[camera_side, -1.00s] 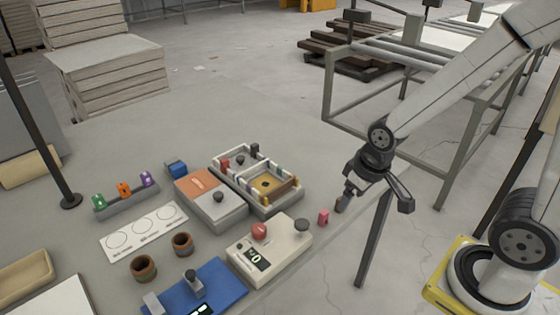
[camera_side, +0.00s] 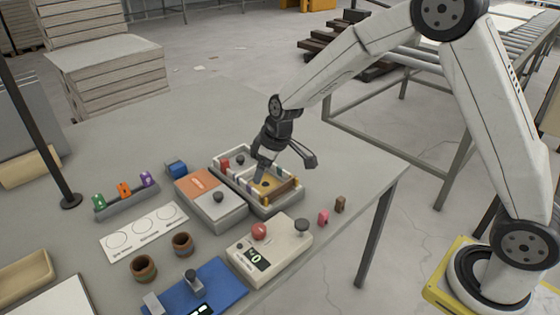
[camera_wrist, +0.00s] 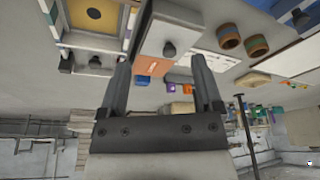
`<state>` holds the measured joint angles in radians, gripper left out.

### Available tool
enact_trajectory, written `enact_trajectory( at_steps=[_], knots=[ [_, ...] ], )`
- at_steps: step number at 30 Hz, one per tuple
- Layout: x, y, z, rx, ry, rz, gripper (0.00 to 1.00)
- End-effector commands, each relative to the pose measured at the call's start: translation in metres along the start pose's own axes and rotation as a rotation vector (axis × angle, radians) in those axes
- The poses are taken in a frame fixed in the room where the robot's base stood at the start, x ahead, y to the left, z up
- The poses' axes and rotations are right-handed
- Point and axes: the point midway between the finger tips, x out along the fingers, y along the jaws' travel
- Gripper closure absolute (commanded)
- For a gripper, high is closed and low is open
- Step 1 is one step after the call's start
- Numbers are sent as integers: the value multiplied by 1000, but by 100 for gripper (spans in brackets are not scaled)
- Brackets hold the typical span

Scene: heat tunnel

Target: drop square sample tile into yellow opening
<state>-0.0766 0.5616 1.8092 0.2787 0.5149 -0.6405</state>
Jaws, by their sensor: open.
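A white-walled box (camera_side: 270,211) stands near the middle of the table. Its right compartment has a yellow square floor (camera_side: 264,186) with a dark round spot, which also shows at the upper left of the wrist view (camera_wrist: 93,13). Small coloured posts line its walls, some of them yellow. My gripper (camera_side: 261,178) is over this box in the side view and hides part of it. In the wrist view my gripper (camera_wrist: 161,65) has its two fingers apart with nothing between them. I cannot make out a loose square sample tile for certain.
An orange-topped grey unit (camera_side: 211,200) adjoins the box. A cream device (camera_side: 270,250) with knobs stands in front. Two brown cups (camera_side: 182,244) and a blue scale-like device (camera_side: 215,287) are nearer the camera.

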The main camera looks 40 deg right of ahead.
Motion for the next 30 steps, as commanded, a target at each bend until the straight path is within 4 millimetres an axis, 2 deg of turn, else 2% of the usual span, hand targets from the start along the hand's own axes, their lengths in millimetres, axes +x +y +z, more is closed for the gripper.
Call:
enact_trajectory(
  at_steps=[1,6,12,18,24,30],
  knots=[
    [10,1,-12,-33,7,-11,16],
    [36,2,-49,-143,39,-45,16],
    [58,0,-77,-242,71,-74,16],
    [66,-1,-87,-280,86,-85,16],
    [68,-1,-87,-281,86,-85,16],
    [81,-2,-88,-281,85,-85,16]
  ],
)
